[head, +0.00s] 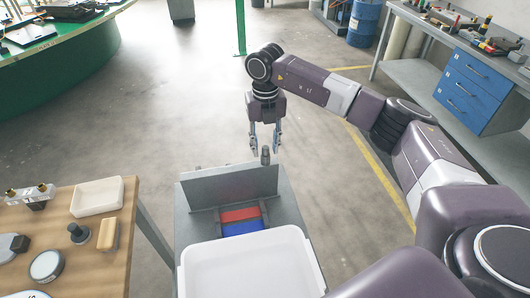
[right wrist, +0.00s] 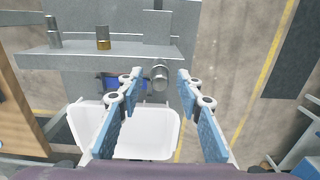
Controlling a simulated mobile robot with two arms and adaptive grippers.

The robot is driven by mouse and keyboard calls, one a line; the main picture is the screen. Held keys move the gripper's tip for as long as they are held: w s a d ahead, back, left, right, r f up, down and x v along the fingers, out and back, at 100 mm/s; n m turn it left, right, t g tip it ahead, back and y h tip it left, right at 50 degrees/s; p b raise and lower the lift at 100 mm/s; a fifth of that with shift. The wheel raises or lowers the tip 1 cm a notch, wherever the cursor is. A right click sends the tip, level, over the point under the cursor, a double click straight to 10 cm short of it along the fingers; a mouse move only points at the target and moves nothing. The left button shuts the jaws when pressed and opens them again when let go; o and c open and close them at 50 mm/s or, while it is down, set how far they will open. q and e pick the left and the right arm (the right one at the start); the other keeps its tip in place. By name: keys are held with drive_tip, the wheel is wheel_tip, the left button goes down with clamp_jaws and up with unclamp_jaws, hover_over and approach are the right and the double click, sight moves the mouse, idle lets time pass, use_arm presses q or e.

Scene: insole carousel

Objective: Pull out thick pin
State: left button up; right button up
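A grey, thick round pin (head: 265,155) shows just past the upper right edge of an upright grey plate (head: 230,188) in the head view. In the right wrist view, a thick grey cylinder (right wrist: 160,73), seen nearly end-on, lies between my fingertips. My right gripper (head: 266,150) points down at the pin with its fingers spread; its blue-padded fingers (right wrist: 158,78) also show in the wrist view, with gaps on both sides of the cylinder. A brass-coloured pin (right wrist: 103,39) and a thinner grey pin (right wrist: 54,33) stand to the left. My left gripper is out of view.
A white bin (head: 188,278) stands on the grey stand, near a red block (head: 240,214) and a blue block (head: 243,228). A wooden table (head: 75,203) with parts is at left. A workbench with blue drawers (head: 470,92) is at right. Floor behind the stand is clear.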

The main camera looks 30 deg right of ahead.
sight(265, 147)
idle(0.7)
clamp_jaws()
drive_tip(key=shift+r, duration=0.1)
drive_tip(key=shift+r+p, duration=1.9)
drive_tip(key=shift+r, duration=1)
drive_tip(key=shift+r, duration=0.1)
wheel_tip(265, 147, up, 7)
drive_tip(key=p, duration=0.4)
